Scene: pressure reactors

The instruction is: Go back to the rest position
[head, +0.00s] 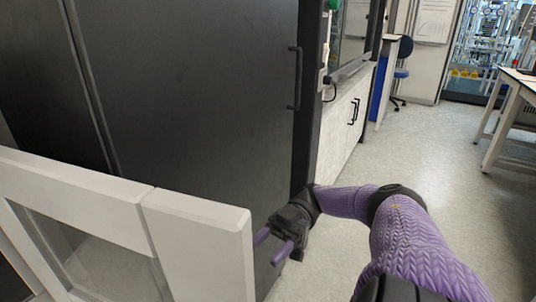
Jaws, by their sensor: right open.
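My right arm, in a purple knitted cover, comes in from the lower right of the head view. My right gripper (270,244) is open and empty. It points left, in front of the lower part of a dark cabinet door (200,90) and just right of the end of a white framed panel (200,235). I cannot tell whether the gripper touches either one. My left gripper is not in view.
The dark cabinet has a black vertical handle (295,78). White cupboards (340,125) stand beyond it. A blue chair (401,72) and a white table (520,82) are farther back. The grey floor (440,140) between them is clear.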

